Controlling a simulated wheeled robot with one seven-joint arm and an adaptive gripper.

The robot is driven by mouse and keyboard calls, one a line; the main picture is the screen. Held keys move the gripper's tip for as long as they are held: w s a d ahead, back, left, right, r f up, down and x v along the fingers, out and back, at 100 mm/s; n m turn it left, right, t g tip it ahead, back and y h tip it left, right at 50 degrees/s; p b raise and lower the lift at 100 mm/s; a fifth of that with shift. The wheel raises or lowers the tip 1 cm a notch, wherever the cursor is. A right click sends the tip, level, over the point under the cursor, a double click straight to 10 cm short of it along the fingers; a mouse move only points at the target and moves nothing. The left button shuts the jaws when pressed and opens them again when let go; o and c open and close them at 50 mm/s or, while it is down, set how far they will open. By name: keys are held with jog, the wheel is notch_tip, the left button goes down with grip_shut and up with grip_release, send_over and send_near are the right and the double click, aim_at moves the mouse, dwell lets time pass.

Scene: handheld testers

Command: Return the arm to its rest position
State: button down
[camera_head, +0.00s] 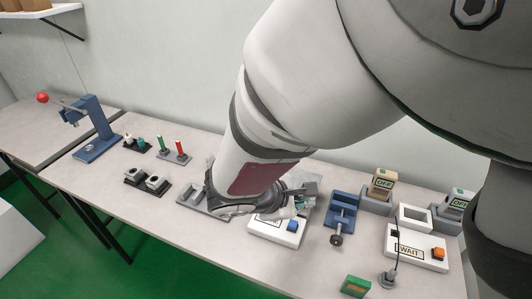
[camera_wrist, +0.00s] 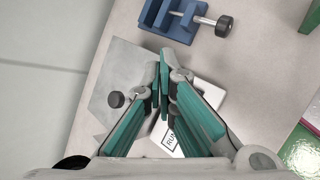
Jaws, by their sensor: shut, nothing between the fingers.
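My gripper (camera_head: 303,198) is at the end of my arm, which reaches down over the middle of the bench in the head view. In the wrist view my gripper (camera_wrist: 161,78) has its teal-lined fingers together at the tips, with nothing between them. Below the fingers is a white box (camera_head: 275,234) with a blue button; its RUN label (camera_wrist: 171,139) shows in the wrist view. A grey plate (camera_wrist: 122,70) with a black knob (camera_wrist: 116,99) lies beside it. My forearm and gripper hide parts of the plate and box in the head view.
A blue vise (camera_head: 342,212) stands right of the gripper. Further right are OFF-labelled testers (camera_head: 383,181), a white WAIT box (camera_head: 408,250) and a green block (camera_head: 355,286). Left are black holders (camera_head: 147,182), red and green rods (camera_head: 180,148) and a blue press (camera_head: 97,130). A wall is behind.

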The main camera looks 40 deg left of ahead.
jog(key=w+d+r+m+g+h+p, duration=0.1)
jog(key=d+r+m+g, duration=0.1)
jog(key=d+r+m, duration=0.55)
jog(key=w+d+r+m+g+h+p, duration=0.1)
jog(key=d+r+m+g+p, duration=0.15)
jog(key=d+r, duration=0.9)
jog(key=s+d+r+m+y+p, duration=0.1)
jog(key=s+d+r+m+y, duration=0.1)
jog(key=s+d+m, duration=0.5)
jog(key=s+d+r+m+y+p, duration=0.1)
jog(key=s+d+r+m+y, duration=0.1)
jog(key=s+d+r+m, duration=0.2)
jog(key=s+d+m, duration=0.3)
jog(key=s+d, duration=0.4)
jog(key=shift+d, duration=0.2)
